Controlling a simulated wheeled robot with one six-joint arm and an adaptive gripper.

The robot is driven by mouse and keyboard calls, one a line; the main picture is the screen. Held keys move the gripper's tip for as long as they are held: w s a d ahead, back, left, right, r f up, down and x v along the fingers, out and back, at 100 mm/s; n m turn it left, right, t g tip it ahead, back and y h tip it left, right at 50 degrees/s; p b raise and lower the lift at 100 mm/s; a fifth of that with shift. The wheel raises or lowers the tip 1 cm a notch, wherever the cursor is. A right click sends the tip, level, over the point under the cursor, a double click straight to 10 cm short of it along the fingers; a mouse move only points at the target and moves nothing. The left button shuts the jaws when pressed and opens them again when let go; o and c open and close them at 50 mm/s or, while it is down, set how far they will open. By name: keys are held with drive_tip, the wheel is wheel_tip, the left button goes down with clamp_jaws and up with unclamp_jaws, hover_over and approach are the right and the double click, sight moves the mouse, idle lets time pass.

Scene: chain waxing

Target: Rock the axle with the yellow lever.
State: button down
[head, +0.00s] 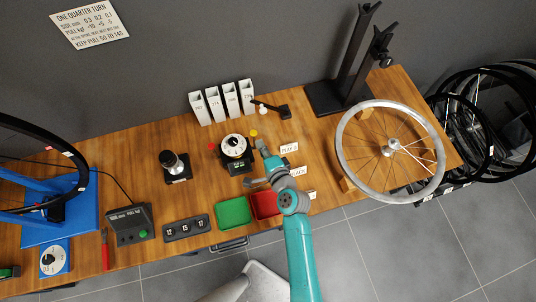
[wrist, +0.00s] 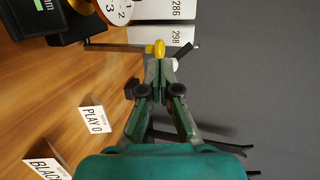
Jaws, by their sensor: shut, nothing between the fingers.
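The yellow lever's round knob (head: 253,132) sticks out to the right of the white-faced dial device (head: 234,146) in the head view. In the wrist view the yellow knob (wrist: 159,48) sits at the end of a thin rod running from the black device at upper left. My gripper (head: 261,146) is shut and empty. In the wrist view its fingertips (wrist: 161,66) lie just below the knob, very close; I cannot tell whether they touch. The axle is not clearly identifiable. A red knob (head: 212,146) sits on the dial device's left side.
White numbered boxes (head: 216,106) stand behind the dial. A small black stand (head: 272,108) is behind my gripper. A "PLAY 0" card (head: 289,148) stands to the right. Green (head: 233,212) and red (head: 264,207) trays lie in front. A silver wheel (head: 354,165) lies at right.

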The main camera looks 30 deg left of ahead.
sight(255, 131)
drive_tip(key=shift+x, duration=1.5)
drive_tip(key=shift+w+a+r+g+h, duration=0.3)
drive_tip(key=shift+w+a+h, duration=0.1)
drive_tip(key=shift+a, duration=0.15)
drive_tip(key=shift+w+a+g+h, duration=0.6)
drive_tip(key=shift+w+a+h, duration=0.3)
drive_tip(key=shift+a, duration=0.05)
drive_tip(key=shift+w+a+h, duration=0.3)
drive_tip(key=shift+w+a, duration=0.25)
drive_tip(key=shift+a, duration=0.15)
